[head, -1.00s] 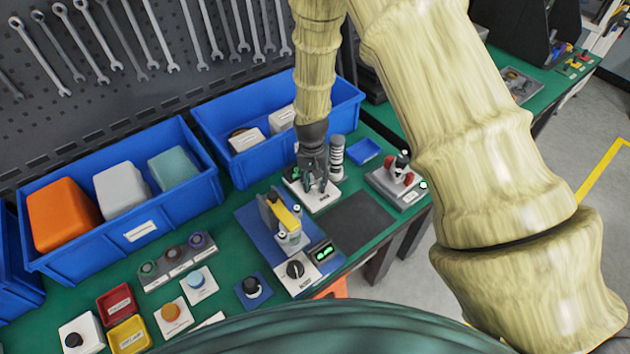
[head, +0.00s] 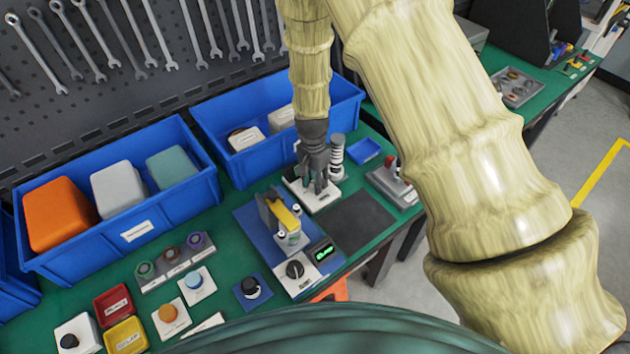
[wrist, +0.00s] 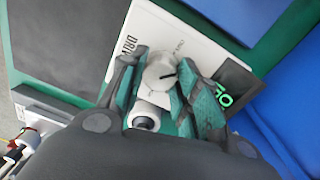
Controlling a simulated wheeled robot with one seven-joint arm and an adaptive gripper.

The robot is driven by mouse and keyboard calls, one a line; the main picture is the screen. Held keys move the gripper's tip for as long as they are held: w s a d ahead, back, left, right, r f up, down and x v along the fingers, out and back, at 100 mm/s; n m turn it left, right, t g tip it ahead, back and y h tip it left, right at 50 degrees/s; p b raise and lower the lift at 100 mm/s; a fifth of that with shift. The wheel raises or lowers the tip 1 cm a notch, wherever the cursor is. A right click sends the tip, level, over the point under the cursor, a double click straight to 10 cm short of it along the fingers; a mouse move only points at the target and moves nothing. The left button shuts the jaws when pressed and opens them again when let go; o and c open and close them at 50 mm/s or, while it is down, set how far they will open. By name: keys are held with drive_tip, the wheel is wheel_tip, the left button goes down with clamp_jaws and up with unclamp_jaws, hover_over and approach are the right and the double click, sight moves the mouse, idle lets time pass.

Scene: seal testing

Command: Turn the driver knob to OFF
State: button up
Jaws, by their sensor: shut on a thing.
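The driver unit is a white box (wrist: 190,35) with "DRIV…" lettering, partly hidden by my fingers, and a dark display (wrist: 238,85) with green characters, partly covered. Its driver knob (wrist: 160,70) is round and white with a dark pointer line. My gripper (wrist: 162,76) is shut on the knob, with a teal-padded finger on each side of it. A white post with a dark round end (wrist: 146,118) shows between the fingers, nearer the wrist. In the head view my gripper (head: 320,187) reaches down onto the white box (head: 324,204) and hides the knob.
A striped cylinder (head: 337,160) stands close behind the box. A small blue tray (head: 366,151) and a grey fixture (head: 392,186) are to the right. A yellow-and-grey device (head: 280,220) stands in front on a blue plate. Blue bins (head: 235,170) line the back. A dark mat (head: 352,222) is bare.

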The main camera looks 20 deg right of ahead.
sight(314, 182)
drive_tip(key=shift+m, duration=0.6)
drive_tip(key=o, duration=1)
drive_tip(key=r, duration=1.2)
drive_tip(key=shift+w+a, duration=0.1)
drive_tip(key=shift+w, duration=0.15)
